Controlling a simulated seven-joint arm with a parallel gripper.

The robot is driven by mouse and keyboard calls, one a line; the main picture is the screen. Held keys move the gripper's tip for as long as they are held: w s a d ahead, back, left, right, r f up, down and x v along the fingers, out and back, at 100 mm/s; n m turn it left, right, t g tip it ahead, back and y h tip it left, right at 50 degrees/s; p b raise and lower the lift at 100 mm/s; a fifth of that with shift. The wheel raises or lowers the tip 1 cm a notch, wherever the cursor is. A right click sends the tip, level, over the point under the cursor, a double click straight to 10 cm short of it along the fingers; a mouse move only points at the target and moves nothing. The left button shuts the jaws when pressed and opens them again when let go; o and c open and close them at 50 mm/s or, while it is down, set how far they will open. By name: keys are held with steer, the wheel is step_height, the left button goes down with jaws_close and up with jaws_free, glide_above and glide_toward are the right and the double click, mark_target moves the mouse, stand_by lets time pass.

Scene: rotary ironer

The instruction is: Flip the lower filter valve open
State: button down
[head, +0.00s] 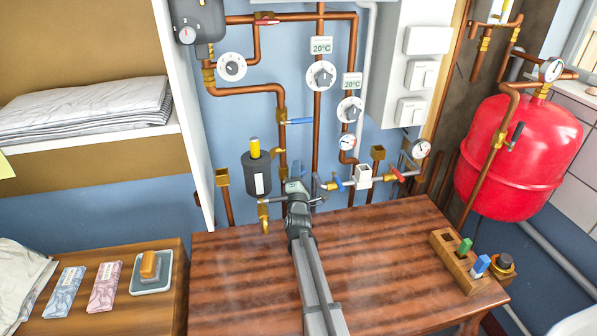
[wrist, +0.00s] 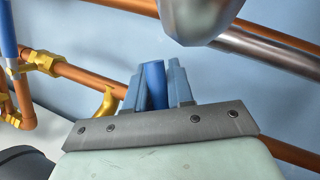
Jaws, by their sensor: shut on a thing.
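In the wrist view a blue lever (wrist: 154,85) stands between the two fingers of my gripper (wrist: 153,88), which are shut on it. In the head view my gripper (head: 296,187) is at the copper pipes just right of the dark filter canister (head: 257,173) with its yellow top. The gripper and arm cover most of the lower filter valve there, so its lever angle cannot be told. The upper valve's blue lever (head: 300,121) points sideways, across its vertical pipe. A brass piece (wrist: 107,101) shows beside the fingers in the wrist view.
A brass tap (head: 263,216) hangs left of my gripper. A pipe branch with a blue lever (head: 338,184) and a red lever (head: 398,174) lies to the right. The wooden bench (head: 230,280) below is mostly clear; a wooden block holder (head: 456,262) stands at its right.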

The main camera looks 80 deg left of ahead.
steer(key=shift+s+r+n+g+y, duration=0.2)
steer(key=shift+n+g, duration=0.15)
steer(key=shift+n, duration=0.55)
steer(key=shift+s+r+n+g+y, duration=0.2)
steer(key=shift+n+g, duration=0.15)
steer(key=shift+n, duration=0.55)
steer(key=c, duration=1.1)
jaws_free()
steer(key=v, duration=1.2)
steer(key=shift+w, duration=0.1)
